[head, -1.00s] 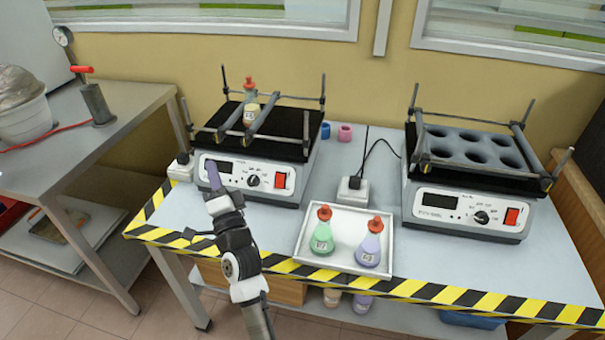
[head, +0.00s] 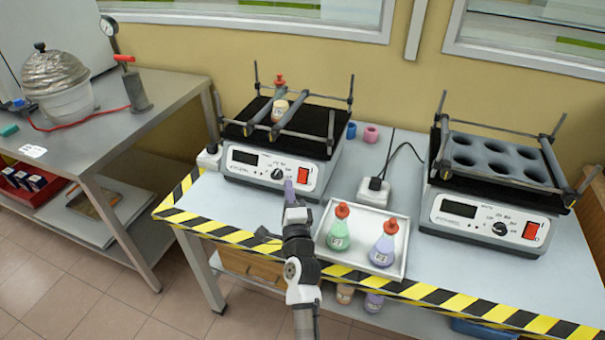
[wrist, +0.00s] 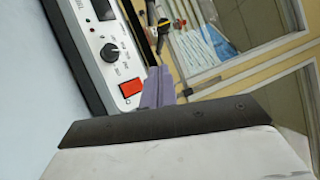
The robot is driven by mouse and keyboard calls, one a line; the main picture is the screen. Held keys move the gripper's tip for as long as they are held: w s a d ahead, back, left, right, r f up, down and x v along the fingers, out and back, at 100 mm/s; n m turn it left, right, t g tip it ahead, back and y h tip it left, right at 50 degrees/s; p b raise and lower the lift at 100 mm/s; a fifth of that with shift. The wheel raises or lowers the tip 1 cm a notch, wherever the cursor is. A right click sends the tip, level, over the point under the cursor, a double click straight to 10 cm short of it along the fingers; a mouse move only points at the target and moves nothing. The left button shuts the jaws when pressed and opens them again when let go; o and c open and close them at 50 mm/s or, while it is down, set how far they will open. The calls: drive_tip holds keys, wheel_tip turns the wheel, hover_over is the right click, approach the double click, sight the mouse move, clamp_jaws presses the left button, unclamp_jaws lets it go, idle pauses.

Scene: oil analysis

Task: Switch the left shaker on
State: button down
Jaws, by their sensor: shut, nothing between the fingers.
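The left shaker (head: 262,168) stands at the back left of the table, with a white front panel, a small display, a black dial (head: 278,173) and a red switch (head: 303,175). A flask with an orange stopper (head: 280,95) sits between bars on its black top. My gripper (head: 289,186) is shut and empty, its purple fingers in front of the panel between dial and switch. In the wrist view the fingers (wrist: 158,86) are just right of the red switch (wrist: 131,88). Whether they touch it I cannot tell.
The right shaker (head: 485,222) has an empty holder with several holes. A white tray (head: 358,262) with a green flask (head: 339,232) and a purple flask (head: 383,246) lies near the front edge, close to my arm. A power box (head: 373,191) and cable stand between the shakers.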

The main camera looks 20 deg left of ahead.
sight(301, 180)
drive_tip(key=shift+w+d+f+b, duration=0.1)
drive_tip(key=shift+w+f+b, duration=0.4)
drive_tip(key=shift+w+b, duration=0.75)
drive_tip(key=shift+w+f+b, duration=0.5)
drive_tip(key=shift+w+b, duration=0.6)
drive_tip(key=shift+w, duration=0.2)
drive_tip(key=shift+w+d+f+b, duration=0.1)
drive_tip(key=shift+w+f+b, duration=0.4)
drive_tip(key=shift+w+b, duration=0.75)
drive_tip(key=shift+w+f, duration=0.1)
drive_tip(key=shift+w, duration=0.05)
drive_tip(key=shift+w, duration=0.3)
